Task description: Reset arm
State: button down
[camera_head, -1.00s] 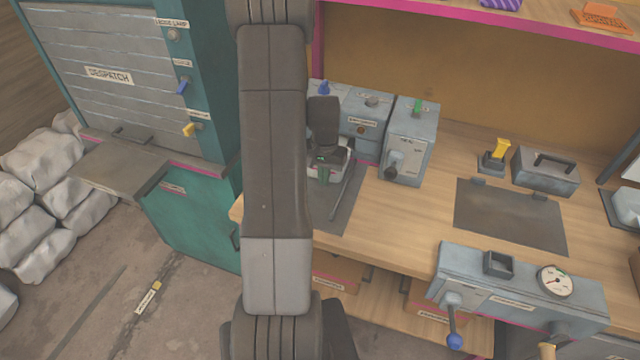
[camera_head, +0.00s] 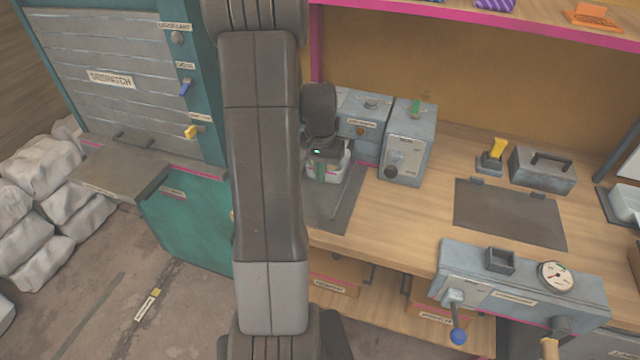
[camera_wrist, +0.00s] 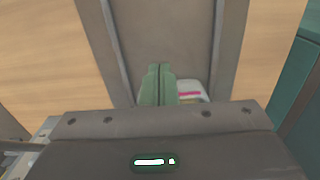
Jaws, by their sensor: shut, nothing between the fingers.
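My gripper (camera_wrist: 158,85) shows in the wrist view with its two green fingers together and nothing between them. Below them is a grey channel-like plate (camera_wrist: 148,20). A white item with a pink stripe (camera_wrist: 193,91) shows just right of the fingers, partly hidden by my gripper body. In the head view, my dark wrist is above the left end of the bench, over a white item with a pink stripe (camera_head: 327,171) on a grey plate (camera_head: 338,207). The fingertips are hidden there. My arm links stand upright across the view's left half.
Grey machine boxes (camera_head: 407,143) stand right of my wrist.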

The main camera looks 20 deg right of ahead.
notch_tip(320, 180, up, 5)
jog(key=shift+f, duration=0.1)
dwell(0.4)
